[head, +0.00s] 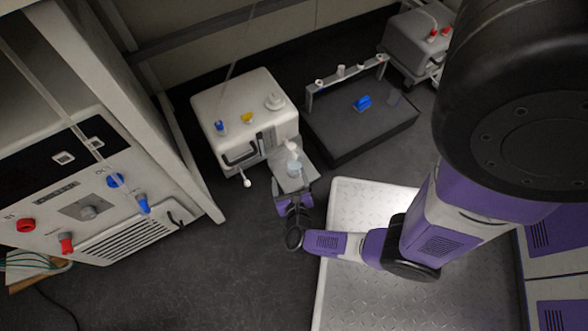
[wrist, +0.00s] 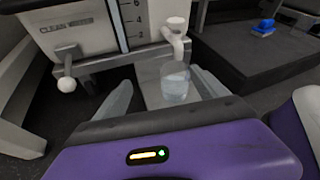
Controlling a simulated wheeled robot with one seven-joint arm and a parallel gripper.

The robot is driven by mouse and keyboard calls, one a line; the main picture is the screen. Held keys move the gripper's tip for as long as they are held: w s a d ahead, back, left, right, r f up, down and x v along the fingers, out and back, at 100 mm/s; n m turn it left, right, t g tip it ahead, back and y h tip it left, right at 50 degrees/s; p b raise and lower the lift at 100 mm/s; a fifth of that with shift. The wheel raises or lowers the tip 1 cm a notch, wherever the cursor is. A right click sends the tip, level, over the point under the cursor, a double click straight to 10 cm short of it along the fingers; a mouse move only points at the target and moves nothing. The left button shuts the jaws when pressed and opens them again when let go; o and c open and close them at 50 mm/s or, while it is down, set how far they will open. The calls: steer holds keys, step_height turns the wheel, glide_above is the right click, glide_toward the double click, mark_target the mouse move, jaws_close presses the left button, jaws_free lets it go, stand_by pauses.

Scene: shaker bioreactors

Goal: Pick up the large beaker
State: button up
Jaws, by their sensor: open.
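The large beaker (wrist: 175,82) is a clear glass vessel with liquid in it. In the wrist view it stands upright on a grey platform (wrist: 150,90), directly below a white tap (wrist: 175,30). In the head view the beaker (head: 293,167) is small, at the front of the white machine (head: 240,105). My gripper (wrist: 160,95) is open, its two fingers pointing toward the beaker. The left finger stands apart from the beaker; the right finger is close to its right side. Whether either finger touches the glass cannot be told.
A lever with a white knob (wrist: 67,84) sticks out left of the platform. A dark tray (head: 360,125) with a blue item (head: 362,103) stands to the right. A panel with knobs (head: 85,205) is at the far left. The dark floor in front is clear.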

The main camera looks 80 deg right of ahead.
mark_target(294, 167)
steer(key=f+m, duration=0.1)
steer(key=f, duration=0.1)
steer(key=d+f+m+g+b, duration=0.1)
steer(key=s+d+f+m+g+b, duration=0.1)
steer(key=f+m, duration=0.1)
steer(key=shift+d+f, duration=0.1)
steer(key=shift+f, duration=0.2)
steer(key=shift+d+f+g, duration=0.2)
steer(key=shift+d+g, duration=0.05)
steer(key=shift+g, duration=0.05)
steer(key=b+x, duration=0.3)
steer(key=x, duration=0.4)
steer(key=shift+s+r, duration=0.1)
steer(key=shift+s, duration=0.05)
steer(key=c, duration=1.8)
steer(key=shift+o, duration=0.2)
steer(key=shift+r, duration=0.1)
steer(key=shift+r, duration=0.15)
